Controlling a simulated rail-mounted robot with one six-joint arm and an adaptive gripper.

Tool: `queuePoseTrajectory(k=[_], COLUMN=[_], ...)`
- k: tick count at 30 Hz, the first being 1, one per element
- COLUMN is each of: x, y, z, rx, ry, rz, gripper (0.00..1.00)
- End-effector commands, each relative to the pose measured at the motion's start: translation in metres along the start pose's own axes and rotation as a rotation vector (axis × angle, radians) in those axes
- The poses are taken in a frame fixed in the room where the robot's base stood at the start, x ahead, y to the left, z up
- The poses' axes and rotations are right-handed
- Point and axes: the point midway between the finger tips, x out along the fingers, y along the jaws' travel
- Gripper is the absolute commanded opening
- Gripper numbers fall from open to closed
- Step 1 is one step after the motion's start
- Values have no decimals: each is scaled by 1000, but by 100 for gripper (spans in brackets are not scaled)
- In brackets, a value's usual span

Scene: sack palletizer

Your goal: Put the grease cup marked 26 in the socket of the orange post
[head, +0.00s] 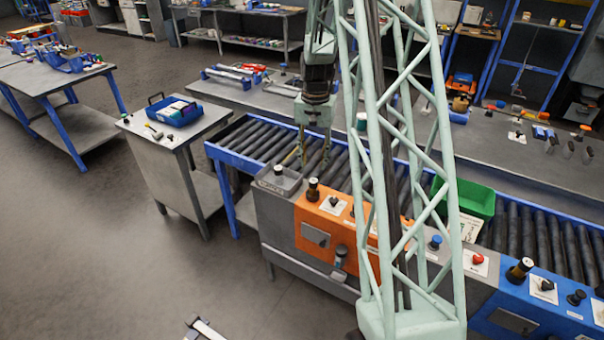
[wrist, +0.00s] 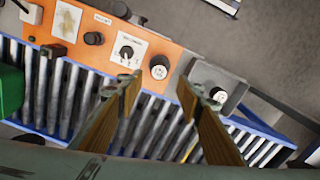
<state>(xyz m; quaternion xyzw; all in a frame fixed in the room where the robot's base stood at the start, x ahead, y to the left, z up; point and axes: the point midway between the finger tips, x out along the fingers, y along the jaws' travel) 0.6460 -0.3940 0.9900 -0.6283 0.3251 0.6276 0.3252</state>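My gripper (head: 303,155) hangs above the rollers behind the orange post (head: 318,238). In the wrist view its two fingers (wrist: 165,92) are apart with nothing between them. A black cup (wrist: 217,94) with a pale top sits in a grey tray (wrist: 238,82) beside the post, near the right fingertip in the picture. Another black cup (wrist: 159,68) with a pale marked top stands on the orange post, in line with the gap between the fingers; it also shows in the head view (head: 313,190). I cannot read either number or see an empty socket.
The orange panel carries a dial on a white card (wrist: 127,49) and a dark knob (wrist: 93,38). A green bin (head: 465,198) stands on the roller conveyor (head: 262,140). A blue panel (head: 510,318) with another black cup (head: 520,270) is at the right.

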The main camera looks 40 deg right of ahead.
Motion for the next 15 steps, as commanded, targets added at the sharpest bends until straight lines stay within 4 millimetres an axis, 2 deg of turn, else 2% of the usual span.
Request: queuePoseTrajectory(k=[8,15], x=[-33,-79], y=[-13,-28], z=[18,50], rx=[-43,-107], ry=[16,38], rz=[-6,-16], gripper=[34,34])
